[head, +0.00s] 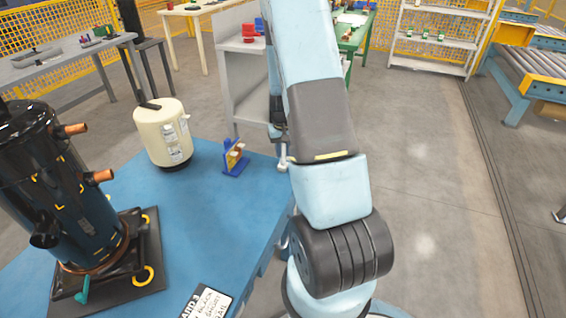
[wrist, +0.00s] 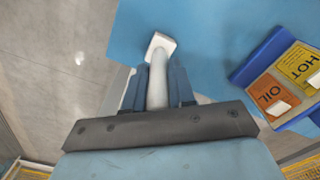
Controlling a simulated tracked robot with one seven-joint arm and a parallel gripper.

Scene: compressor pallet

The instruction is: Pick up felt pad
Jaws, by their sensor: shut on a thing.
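My gripper (wrist: 158,92) is in the wrist view, its two blue fingers shut on a pale round stem with a flat white square end. I take this piece to be the felt pad (wrist: 160,45). Its square end shows against the edge of the blue top (wrist: 210,50); whether it touches there I cannot tell. In the head view a small white piece (head: 283,160) shows beside my arm at the right edge of the blue top, probably the same pad. My fingers are mostly hidden behind my arm there.
A blue rack with cards marked OIL and HOT (wrist: 290,80) stands close right in the wrist view; it also shows in the head view (head: 236,158). A cream canister (head: 163,130) and black compressor (head: 60,185) stand further left. The blue top between them is clear.

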